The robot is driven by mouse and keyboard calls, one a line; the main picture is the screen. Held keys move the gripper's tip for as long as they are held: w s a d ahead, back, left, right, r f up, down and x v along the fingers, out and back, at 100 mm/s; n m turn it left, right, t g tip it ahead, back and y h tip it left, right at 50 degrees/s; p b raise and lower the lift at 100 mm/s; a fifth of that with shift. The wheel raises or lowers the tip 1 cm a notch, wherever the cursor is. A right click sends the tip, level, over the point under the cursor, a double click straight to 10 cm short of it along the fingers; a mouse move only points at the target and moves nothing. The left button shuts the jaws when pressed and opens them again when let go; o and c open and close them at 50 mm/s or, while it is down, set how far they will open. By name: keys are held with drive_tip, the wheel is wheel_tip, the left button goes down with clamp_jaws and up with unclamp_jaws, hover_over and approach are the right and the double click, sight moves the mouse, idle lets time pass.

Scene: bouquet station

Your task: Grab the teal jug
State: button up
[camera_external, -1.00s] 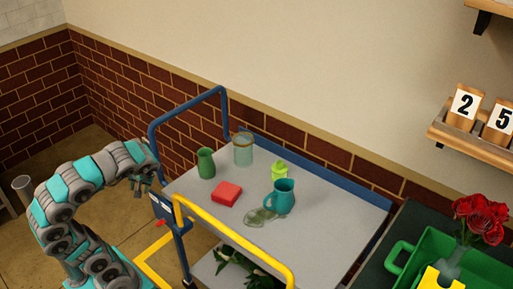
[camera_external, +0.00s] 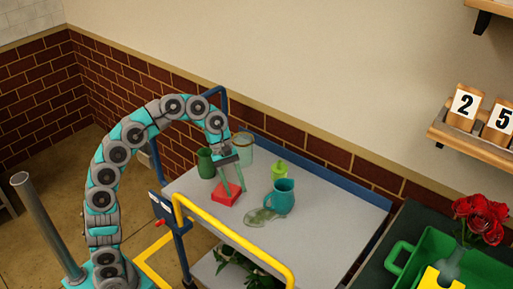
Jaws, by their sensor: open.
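The teal jug (camera_external: 281,198) stands upright on the grey cart top (camera_external: 318,222), with its handle toward the lower left. My gripper (camera_external: 234,190) is open and points down over the cart, to the left of the jug and apart from it. Its fingers overlap the red block (camera_external: 224,195) in the picture; I cannot tell their exact height above it. The jug is not hidden by my arm.
A green vase (camera_external: 205,163) and a glass jar (camera_external: 244,147) stand behind my gripper. A lime-green bottle (camera_external: 279,169) is just behind the jug, and a clear greenish item (camera_external: 260,216) lies in front. A yellow rail (camera_external: 235,235) edges the cart's near side.

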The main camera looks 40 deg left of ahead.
sight(264, 202)
drive_tip(key=w+d+r+n+h, duration=0.2)
drive_tip(key=w+d+r+h, duration=0.1)
drive_tip(key=w, duration=0.2)
drive_tip(key=shift+g, duration=0.4)
drive_tip(key=b+x, duration=0.1)
drive_tip(key=x, duration=0.3)
drive_tip(key=b+x, duration=0.1)
drive_tip(key=x, duration=0.3)
drive_tip(key=shift+w+a+f, duration=0.1)
drive_tip(key=shift+a+f, duration=0.1)
drive_tip(key=shift+f, duration=0.1)
drive_tip(key=shift+r, duration=0.15)
clamp_jaws()
idle(0.5)
